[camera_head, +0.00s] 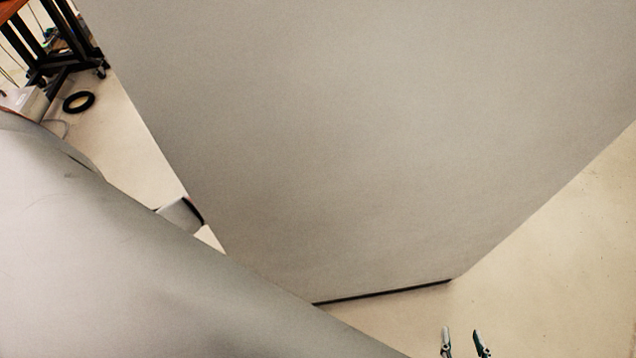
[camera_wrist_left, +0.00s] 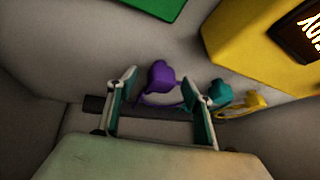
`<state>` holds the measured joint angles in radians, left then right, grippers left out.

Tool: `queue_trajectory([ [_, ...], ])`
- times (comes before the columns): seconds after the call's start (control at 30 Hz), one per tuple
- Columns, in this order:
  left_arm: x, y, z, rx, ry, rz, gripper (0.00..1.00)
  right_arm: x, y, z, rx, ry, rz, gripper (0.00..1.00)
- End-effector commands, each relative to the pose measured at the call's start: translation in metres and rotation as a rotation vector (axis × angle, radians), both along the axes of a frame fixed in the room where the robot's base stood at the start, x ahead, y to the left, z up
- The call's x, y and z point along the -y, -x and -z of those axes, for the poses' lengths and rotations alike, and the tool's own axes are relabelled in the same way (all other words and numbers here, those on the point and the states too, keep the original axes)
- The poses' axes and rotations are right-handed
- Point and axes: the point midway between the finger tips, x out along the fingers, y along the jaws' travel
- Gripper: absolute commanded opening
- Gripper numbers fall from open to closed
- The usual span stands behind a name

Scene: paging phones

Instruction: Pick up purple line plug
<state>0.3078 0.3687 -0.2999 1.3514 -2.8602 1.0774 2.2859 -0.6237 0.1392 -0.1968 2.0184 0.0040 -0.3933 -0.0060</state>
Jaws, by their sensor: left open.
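The purple line plug (camera_wrist_left: 161,76) shows in the left wrist view, with a purple cord curving down from it. My left gripper (camera_wrist_left: 158,86) is open, one finger to each side of the plug. The plug appears at or just past the fingertips; I cannot tell whether they touch it. The right finger partly covers the purple cord. My right gripper (camera_head: 463,338) is at the bottom of the head view, its two fingers apart and nothing between them. The plug and my left gripper do not show in the head view.
A teal plug (camera_wrist_left: 222,92) sits close beside my left gripper's right finger, with a yellow plug (camera_wrist_left: 254,102) farther right. A yellow device (camera_wrist_left: 250,45) with a dark screen and a green object (camera_wrist_left: 152,6) are above. A large grey panel (camera_head: 370,140) fills the head view.

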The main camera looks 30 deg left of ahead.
Motion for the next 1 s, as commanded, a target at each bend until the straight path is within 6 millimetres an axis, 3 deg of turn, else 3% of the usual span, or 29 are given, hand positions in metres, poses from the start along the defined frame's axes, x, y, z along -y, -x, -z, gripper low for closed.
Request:
queue_trajectory([
  [0.33, 0.002, -0.004, 0.005, 0.002, 0.000, 0.001, 0.48, 0.002, -0.005, -0.007, 0.017, 0.003, 0.000, 0.40],
  [0.5, 0.002, -0.004, 0.005, 0.001, 0.000, 0.000, 0.04, 0.002, -0.004, -0.005, 0.012, 0.003, 0.000, 0.40],
  [0.83, 0.001, -0.004, 0.005, 0.001, 0.000, 0.000, 0.03, 0.001, -0.001, -0.002, 0.005, 0.002, -0.002, 0.40],
  [1.0, 0.001, -0.005, -0.005, 0.004, -0.001, 0.000, 0.03, 0.000, -0.002, -0.007, 0.009, 0.000, -0.001, 0.40],
])
